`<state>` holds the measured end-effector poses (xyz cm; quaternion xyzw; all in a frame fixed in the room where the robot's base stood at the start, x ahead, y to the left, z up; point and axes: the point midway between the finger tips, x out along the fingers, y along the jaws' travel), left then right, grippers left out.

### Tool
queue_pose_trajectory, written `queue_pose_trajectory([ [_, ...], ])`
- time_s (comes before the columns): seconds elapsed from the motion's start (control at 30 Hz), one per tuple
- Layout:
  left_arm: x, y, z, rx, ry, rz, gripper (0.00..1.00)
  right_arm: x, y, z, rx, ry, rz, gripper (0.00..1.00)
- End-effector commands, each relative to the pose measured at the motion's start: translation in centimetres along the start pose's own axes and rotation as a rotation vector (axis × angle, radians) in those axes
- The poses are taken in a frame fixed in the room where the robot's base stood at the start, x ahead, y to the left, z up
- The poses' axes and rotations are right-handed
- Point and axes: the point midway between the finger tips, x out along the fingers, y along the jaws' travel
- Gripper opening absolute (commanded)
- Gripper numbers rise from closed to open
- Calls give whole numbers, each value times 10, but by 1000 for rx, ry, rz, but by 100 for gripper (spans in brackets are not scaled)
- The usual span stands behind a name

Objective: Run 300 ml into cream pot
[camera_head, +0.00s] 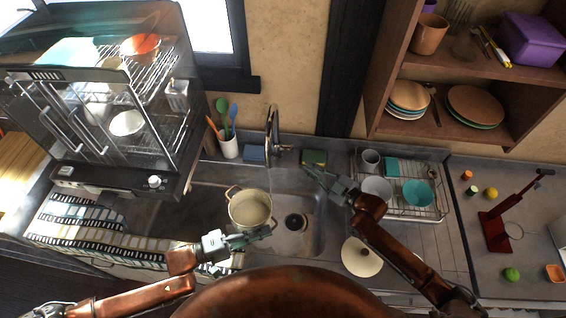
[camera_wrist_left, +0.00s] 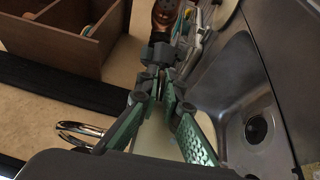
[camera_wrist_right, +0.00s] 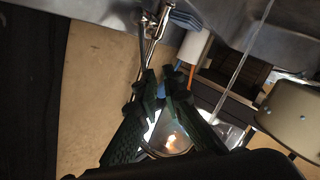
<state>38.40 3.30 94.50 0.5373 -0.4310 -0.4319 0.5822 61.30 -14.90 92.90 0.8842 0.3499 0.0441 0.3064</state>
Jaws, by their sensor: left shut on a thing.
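The cream pot (camera_head: 249,210) is upright at the left part of the sink, its mouth facing up. How much water is inside cannot be told. My left gripper (camera_head: 264,235) is shut on the pot's near handle; in the left wrist view part of the pot (camera_wrist_left: 155,142) shows below the fingers. The faucet (camera_head: 272,130) stands behind the sink. A thin pale line like a water stream (camera_wrist_right: 241,58) passes beside the pot (camera_wrist_right: 298,118) in the right wrist view. My right gripper (camera_head: 311,173) is right of the faucet, apart from the pot; its finger gap is unclear.
The sink (camera_head: 318,215) has a drain (camera_head: 295,222). A cream lid (camera_head: 361,258) lies on the counter right of it. A dish rack (camera_head: 410,208) with bowls stands at the right. A utensil cup (camera_head: 230,148) and sponges (camera_head: 254,153) line the wall. A shelf hangs upper right.

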Motion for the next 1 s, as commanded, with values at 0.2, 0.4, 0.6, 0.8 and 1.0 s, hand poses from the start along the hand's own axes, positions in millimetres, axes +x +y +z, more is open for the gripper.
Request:
queue_pose_trajectory([
  [0.2,1,4,0,7,-4,8,0,17,-61,14,-536,-144,-135,0],
  [0.4,2,4,0,8,-4,9,0,23,-93,23,-1084,-286,-249,0],
  [0.6,2,5,0,8,-4,9,0,21,-98,12,-1607,-451,-337,0],
  [0.8,2,5,0,8,-4,9,0,8,-87,-18,-2038,-654,-399,0],
  [1.0,2,5,0,8,-4,9,0,-6,-77,-48,-2274,-818,-434,0],
])
